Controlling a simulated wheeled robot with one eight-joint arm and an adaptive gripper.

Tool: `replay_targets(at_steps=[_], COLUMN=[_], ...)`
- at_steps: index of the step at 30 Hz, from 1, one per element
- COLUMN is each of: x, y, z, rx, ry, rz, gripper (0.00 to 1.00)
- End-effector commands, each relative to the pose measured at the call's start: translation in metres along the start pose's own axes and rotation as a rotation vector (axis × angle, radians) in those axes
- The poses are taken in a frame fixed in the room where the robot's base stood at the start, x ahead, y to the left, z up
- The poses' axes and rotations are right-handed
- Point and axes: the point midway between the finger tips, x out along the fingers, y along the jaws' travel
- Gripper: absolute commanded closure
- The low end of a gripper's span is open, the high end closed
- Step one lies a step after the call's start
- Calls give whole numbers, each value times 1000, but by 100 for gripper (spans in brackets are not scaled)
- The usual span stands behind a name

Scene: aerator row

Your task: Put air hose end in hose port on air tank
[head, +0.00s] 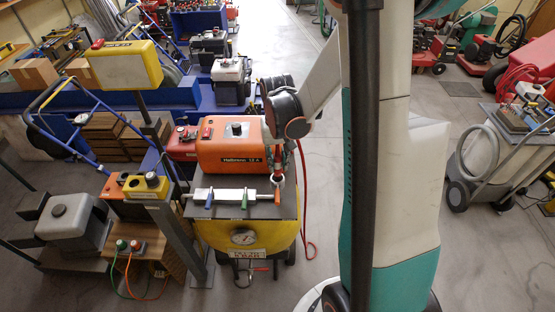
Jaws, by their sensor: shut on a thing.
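The yellow air tank (215,232) stands on dark wheels at the lower centre, with a round gauge (242,237) and a lettered plate on its front. I cannot make out the hose port. The red air hose (304,205) hangs at the tank's right side and curls near the floor. My arm reaches in from the right, and my gripper (279,178) is small and partly hidden beneath the dark wrist joint, above the right end of the tank's dark top. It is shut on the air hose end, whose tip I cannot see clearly.
An orange machine (233,155) sits at the back of the tank's top. A pale rack (228,195) with coloured handles lies before it. A grey post (180,240) and a wooden box with buttons stand close left. Floor right of the tank is clear.

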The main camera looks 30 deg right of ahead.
Motion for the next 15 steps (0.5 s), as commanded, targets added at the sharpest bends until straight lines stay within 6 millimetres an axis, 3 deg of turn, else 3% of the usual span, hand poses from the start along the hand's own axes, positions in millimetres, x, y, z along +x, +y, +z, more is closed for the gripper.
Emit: replay_targets(at_steps=[15], x=[13], y=[0], z=[0], rx=[0], ry=[0], rz=[0], gripper=[100])
